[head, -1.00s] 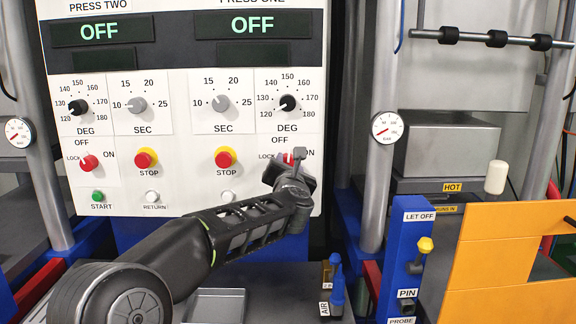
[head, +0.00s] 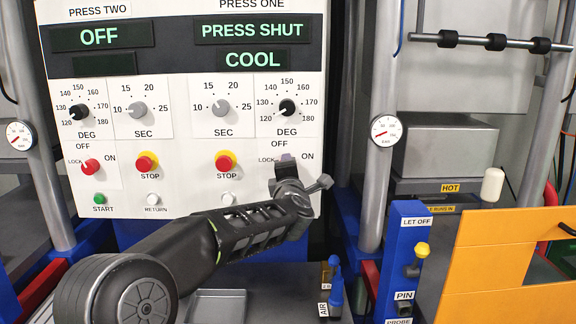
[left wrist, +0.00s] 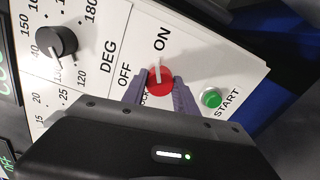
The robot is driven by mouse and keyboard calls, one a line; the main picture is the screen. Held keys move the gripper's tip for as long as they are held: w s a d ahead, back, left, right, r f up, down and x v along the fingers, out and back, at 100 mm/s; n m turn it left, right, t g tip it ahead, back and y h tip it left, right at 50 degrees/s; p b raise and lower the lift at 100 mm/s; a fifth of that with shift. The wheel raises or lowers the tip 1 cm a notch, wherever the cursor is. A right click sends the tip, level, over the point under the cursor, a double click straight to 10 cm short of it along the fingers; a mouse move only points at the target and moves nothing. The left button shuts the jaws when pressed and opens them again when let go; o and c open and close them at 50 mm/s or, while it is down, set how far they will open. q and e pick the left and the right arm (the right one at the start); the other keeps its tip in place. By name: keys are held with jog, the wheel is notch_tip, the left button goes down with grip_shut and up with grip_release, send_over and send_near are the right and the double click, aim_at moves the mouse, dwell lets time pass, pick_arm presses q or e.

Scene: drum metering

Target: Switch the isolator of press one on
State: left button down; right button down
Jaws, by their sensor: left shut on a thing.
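The red isolator knob of press one (left wrist: 160,83) shows in the left wrist view, its white pointer aimed at the ON mark. My left gripper (left wrist: 158,94) is shut on it, a finger on either side. In the head view my left gripper (head: 286,160) covers the knob below the OFF label, on the white control panel (head: 185,185). The press one display (head: 252,31) reads PRESS SHUT, and the display under it (head: 252,59) reads COOL. My right gripper is not in view.
Press two's red isolator (head: 91,167) and its OFF display (head: 99,37) are at the left. A STOP button (head: 225,160) sits just left of my gripper. A green START button (left wrist: 211,98) is close by in the wrist view. An orange panel (head: 490,260) stands at the right.

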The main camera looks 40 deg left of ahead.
pick_arm(q)
jog(key=shift+m+p, duration=0.3)
jog(key=shift+m, duration=0.7)
jog(key=c, duration=1)
grip_release()
jog(key=shift+o, duration=0.2)
jog(key=shift+d, duration=0.1)
jog(key=b+v, duration=0.1)
jog(key=v, duration=0.6)
jog(key=shift+s+d, duration=0.2)
jog(key=shift+s, duration=0.1)
jog(key=shift+f, duration=0.1)
